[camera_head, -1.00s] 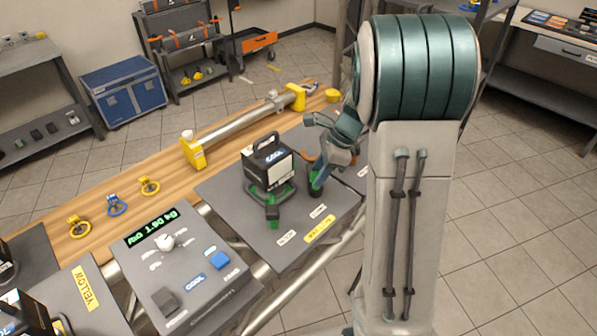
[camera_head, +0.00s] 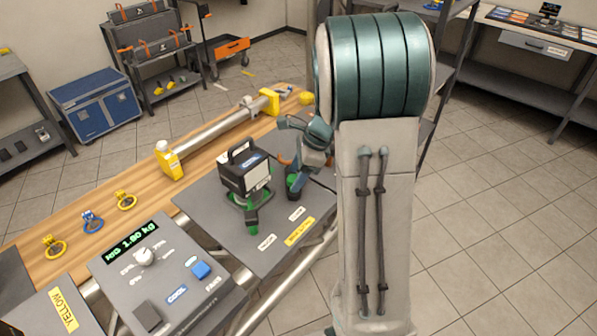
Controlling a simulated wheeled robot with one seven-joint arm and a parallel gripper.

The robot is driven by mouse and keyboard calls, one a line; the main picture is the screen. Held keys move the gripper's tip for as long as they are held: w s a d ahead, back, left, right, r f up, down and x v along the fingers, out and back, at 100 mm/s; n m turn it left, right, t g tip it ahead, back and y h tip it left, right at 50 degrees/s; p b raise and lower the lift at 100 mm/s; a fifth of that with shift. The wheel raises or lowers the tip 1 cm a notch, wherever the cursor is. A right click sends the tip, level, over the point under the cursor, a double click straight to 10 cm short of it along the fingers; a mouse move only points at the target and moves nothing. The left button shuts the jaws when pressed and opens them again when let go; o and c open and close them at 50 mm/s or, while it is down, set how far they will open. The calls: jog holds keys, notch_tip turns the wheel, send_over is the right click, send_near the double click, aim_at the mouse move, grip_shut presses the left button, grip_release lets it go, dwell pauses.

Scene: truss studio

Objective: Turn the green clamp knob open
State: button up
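A black lamp-like fixture (camera_head: 245,173) stands on a grey panel on the bench, in a green clamp (camera_head: 251,219) at its base. A dark upright piece with green on it (camera_head: 294,184), which looks like the green clamp knob, stands just right of the fixture. My gripper (camera_head: 299,169) comes down from the right and is at the top of this knob. It partly covers the knob. I cannot tell whether the fingers touch it or how far apart they are.
A grey control box (camera_head: 170,275) with a green display sits front left. A yellow-ended rail (camera_head: 220,130) lies along the back of the wooden bench (camera_head: 150,190). Yellow and blue rings (camera_head: 92,222) lie at left. Open tiled floor (camera_head: 480,240) is to the right.

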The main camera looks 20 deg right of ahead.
jog(key=v, duration=1.3)
jog(key=shift+d+r, duration=0.2)
jog(key=shift+r, duration=0.15)
jog(key=shift+s+a, duration=0.1)
jog(key=s+a+f+n+t+h, duration=0.1)
jog(key=s+a+n+h, duration=0.1)
jog(key=s+a+n, duration=0.3)
jog(key=s+a+f+n+h, duration=0.2)
jog(key=s+a+n, duration=0.3)
jog(key=s+n, duration=0.9)
jog(key=shift+s+f+n+t, duration=0.2)
jog(key=shift+f+n+t, duration=0.15)
jog(key=shift+n, duration=0.75)
